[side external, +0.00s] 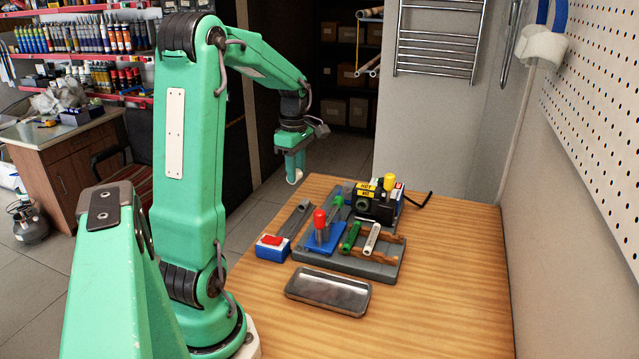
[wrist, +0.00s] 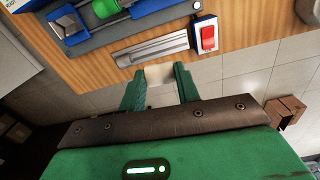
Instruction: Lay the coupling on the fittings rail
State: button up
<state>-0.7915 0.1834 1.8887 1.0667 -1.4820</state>
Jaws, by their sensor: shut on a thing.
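My gripper (side external: 294,168) is shut on the coupling, a short white piece (side external: 297,178), and holds it in the air beyond the table's far left edge. In the wrist view the coupling (wrist: 159,74) shows pale between the green fingertips. The fittings rail (side external: 389,238) is a pair of brown notched strips on a grey base at the right of the table. A green cylinder (side external: 350,236) and a white cylinder (side external: 371,238) lie across its left part. The notches to their right look bare. My gripper is well to the left of the rail and above it.
A blue block with a red top (side external: 272,247), a grey slotted bar (side external: 292,219), a blue stand with a red-topped post (side external: 321,232) and a black-and-yellow device (side external: 374,203) crowd the rail's left and back. A metal tray (side external: 328,291) lies in front. The table's right side is clear.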

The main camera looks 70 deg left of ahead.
notch_tip(320, 180, down, 9)
jog(key=s+a+n, duration=0.1)
jog(key=a, duration=0.1)
jog(key=shift+a, duration=0.1)
dwell(0.5)
jog(key=shift+f, duration=3.1)
jog(key=o, duration=1)
